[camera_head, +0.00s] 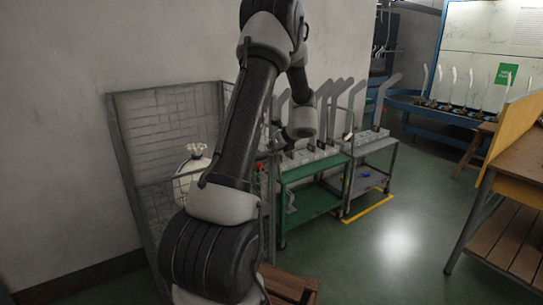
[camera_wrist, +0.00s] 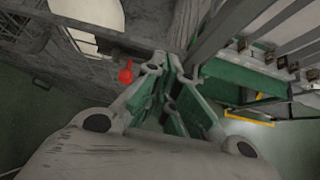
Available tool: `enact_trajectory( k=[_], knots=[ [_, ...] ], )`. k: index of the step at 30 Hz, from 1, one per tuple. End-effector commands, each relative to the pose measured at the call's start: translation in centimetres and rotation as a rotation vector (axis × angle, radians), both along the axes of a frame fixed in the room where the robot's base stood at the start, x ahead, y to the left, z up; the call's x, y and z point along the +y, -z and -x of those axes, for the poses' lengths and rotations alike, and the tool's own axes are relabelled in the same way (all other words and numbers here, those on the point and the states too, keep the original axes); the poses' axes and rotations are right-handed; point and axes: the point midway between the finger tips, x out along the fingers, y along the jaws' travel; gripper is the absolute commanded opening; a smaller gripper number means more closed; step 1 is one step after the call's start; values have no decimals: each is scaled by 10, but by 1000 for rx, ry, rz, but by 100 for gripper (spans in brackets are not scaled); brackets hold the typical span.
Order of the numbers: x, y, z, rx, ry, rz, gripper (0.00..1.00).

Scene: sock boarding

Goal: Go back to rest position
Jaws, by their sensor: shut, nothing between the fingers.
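My gripper (camera_wrist: 166,68) shows in the wrist view with its two fingers close together and nothing between them. In the head view its fingers are small and largely lost behind my arm and wrist, over the near end of the green cart (camera_head: 310,170). My arm reaches up from the bottom, bends at the top and comes down to the wrist. Several grey sock forms (camera_head: 341,100) stand upright in a row on the green cart. No sock can be made out in my gripper.
A wire cage (camera_head: 122,150) holding a white rounded sack (camera_head: 190,167) stands left of my arm. A small red object (camera_wrist: 126,72) lies beside the fingers in the wrist view. A grey cart (camera_head: 376,146) adjoins the green one. A wooden bench (camera_head: 510,185) is right; the floor between is clear.

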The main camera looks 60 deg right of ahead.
Motion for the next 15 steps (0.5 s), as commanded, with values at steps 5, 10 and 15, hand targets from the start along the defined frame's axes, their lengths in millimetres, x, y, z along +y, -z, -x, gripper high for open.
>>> enact_trajectory(
  k=[5,10,15],
  knots=[
    [4,-32,6,0,-1,4,0],
    [7,-52,11,0,0,2,0],
    [8,-57,12,0,0,-2,0]
  ],
)
